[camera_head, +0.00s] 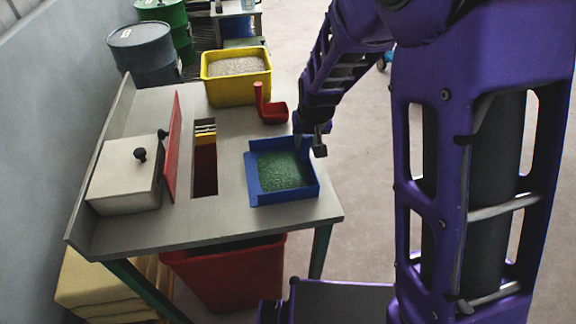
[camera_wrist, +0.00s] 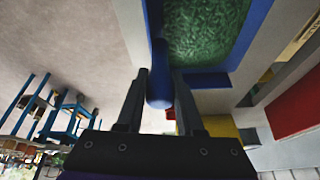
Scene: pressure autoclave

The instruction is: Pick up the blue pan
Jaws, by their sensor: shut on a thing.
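The blue pan (camera_head: 253,184) sits on the right part of the grey table and holds green granular stuff (camera_head: 283,170). In the wrist view the pan (camera_wrist: 206,80) is at the top, with the same green stuff (camera_wrist: 205,30). My gripper (camera_head: 308,146) is at the pan's far right corner. In the wrist view its two fingers (camera_wrist: 161,90) are closed around a blue rounded part of the pan that sticks out between them. The pan appears to rest on the table, though I cannot tell if its base touches.
A red scoop (camera_head: 271,108) and a yellow bin of pale grains (camera_head: 236,80) stand behind the pan. A slot (camera_head: 205,165) lies to its left, then a red panel (camera_head: 173,147) and a white box (camera_head: 125,182). A red bin (camera_head: 230,275) is below the table.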

